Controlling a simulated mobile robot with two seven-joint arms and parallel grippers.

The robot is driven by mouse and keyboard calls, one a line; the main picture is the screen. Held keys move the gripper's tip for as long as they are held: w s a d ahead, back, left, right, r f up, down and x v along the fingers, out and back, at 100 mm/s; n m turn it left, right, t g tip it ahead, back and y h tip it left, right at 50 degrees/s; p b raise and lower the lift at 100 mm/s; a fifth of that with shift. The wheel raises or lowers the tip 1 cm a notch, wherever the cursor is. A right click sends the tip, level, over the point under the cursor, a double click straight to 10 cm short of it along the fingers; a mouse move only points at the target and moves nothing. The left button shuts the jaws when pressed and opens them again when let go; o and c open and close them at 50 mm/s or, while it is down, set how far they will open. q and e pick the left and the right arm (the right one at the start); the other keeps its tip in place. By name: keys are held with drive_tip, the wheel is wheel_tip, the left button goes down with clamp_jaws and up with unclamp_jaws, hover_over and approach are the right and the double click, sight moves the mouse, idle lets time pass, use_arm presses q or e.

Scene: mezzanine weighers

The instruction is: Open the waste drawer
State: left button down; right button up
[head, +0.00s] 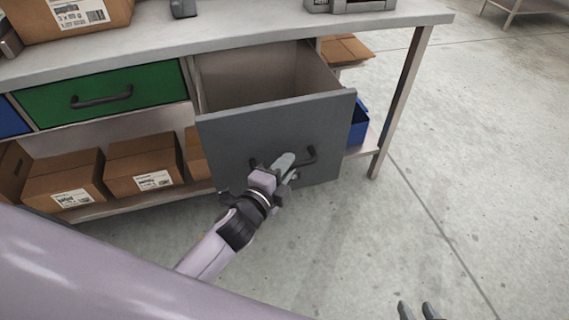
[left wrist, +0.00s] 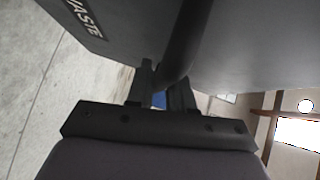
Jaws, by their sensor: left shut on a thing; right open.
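The waste drawer (head: 240,135) has a grey front and stands pulled out from under the bench, its inside showing from above and looking empty. Its dark bar handle (head: 309,156) is partly hidden behind my left gripper. My left gripper (head: 283,163) is shut on the handle; in the left wrist view the handle (left wrist: 181,55) runs between the two fingers (left wrist: 165,92). The word WASTE on a label (left wrist: 84,17) shows on the drawer front in that view. My right gripper (head: 419,311) is open and empty over the floor at the bottom edge.
A green drawer (head: 100,92) is shut to the left. Cardboard boxes (head: 146,162) and a blue bin (head: 358,122) stand on the lower shelf (head: 130,204). The bench leg (head: 402,105) is right of the drawer. The concrete floor (head: 480,160) to the right is clear.

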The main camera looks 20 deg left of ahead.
use_arm(q)
drive_tip(key=c, duration=1.1)
unclamp_jaws()
drive_tip(key=v, duration=0.7)
drive_tip(key=shift+p, duration=0.45)
drive_tip(key=s+a+f+n+g, duration=0.25)
drive_tip(key=s+f+n, duration=0.25)
drive_tip(key=s+n, duration=0.25)
drive_tip(key=s+a+f+n+g, duration=0.1)
drive_tip(key=s+f+n+g, duration=0.2)
drive_tip(key=s+f+n, duration=0.45)
wheel_tip(320, 180, up, 16)
drive_tip(key=w+a+n+y+p, duration=0.1)
drive_tip(key=p, duration=1.4)
drive_tip(key=shift+a+p, duration=0.2)
drive_tip(key=shift+p, duration=0.15)
